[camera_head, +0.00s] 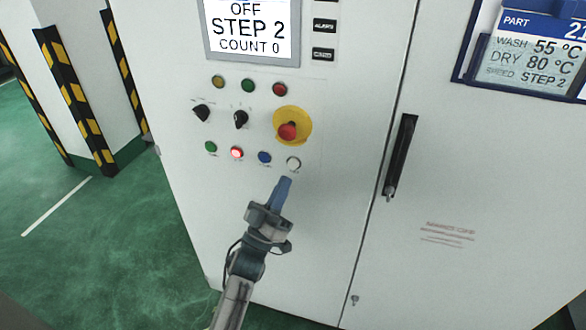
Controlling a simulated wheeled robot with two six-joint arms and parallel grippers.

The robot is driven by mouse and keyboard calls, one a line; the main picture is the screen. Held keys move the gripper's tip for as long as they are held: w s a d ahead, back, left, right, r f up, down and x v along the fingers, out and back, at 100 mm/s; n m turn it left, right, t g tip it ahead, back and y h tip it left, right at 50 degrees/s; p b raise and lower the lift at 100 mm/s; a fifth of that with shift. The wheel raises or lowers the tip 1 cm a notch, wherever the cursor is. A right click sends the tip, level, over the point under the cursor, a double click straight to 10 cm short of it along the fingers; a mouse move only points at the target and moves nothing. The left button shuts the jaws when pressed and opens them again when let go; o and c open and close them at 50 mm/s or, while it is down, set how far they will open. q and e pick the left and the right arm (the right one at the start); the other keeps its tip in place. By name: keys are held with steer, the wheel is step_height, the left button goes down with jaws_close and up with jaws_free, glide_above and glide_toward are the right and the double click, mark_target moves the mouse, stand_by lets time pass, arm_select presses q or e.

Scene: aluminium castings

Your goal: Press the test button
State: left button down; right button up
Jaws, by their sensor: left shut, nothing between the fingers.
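A white cabinet front carries a row of push-buttons: green (211,147), lit red (237,153), blue (264,157) and white (293,163). The small labels by them are too small to read, so I cannot tell which one is the test button. My left gripper (284,183) is shut and empty. Its blue fingertips point up at the panel, just below the white button in the picture, with a small gap between. I cannot tell how far the tips are from the panel. My right gripper is not in view.
Above the row are a red emergency stop (288,131) on a yellow plate, two black knobs (240,119), several lamps (247,86) and a screen (250,30) reading OFF, STEP 2, COUNT 0. A black door handle (400,155) is at right. A striped pillar (85,80) stands left.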

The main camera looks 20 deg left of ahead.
mark_target(294, 163)
arm_select(q)
steer(key=shift+w, duration=1.6)
stand_by(0.8)
steer(key=shift+w, duration=0.4)
steer(key=shift+w, duration=0.4)
stand_by(0.6)
steer(key=shift+s, duration=0.1)
steer(key=shift+s+p, duration=0.5)
steer(key=shift+s, duration=0.25)
steer(key=shift+s, duration=0.1)
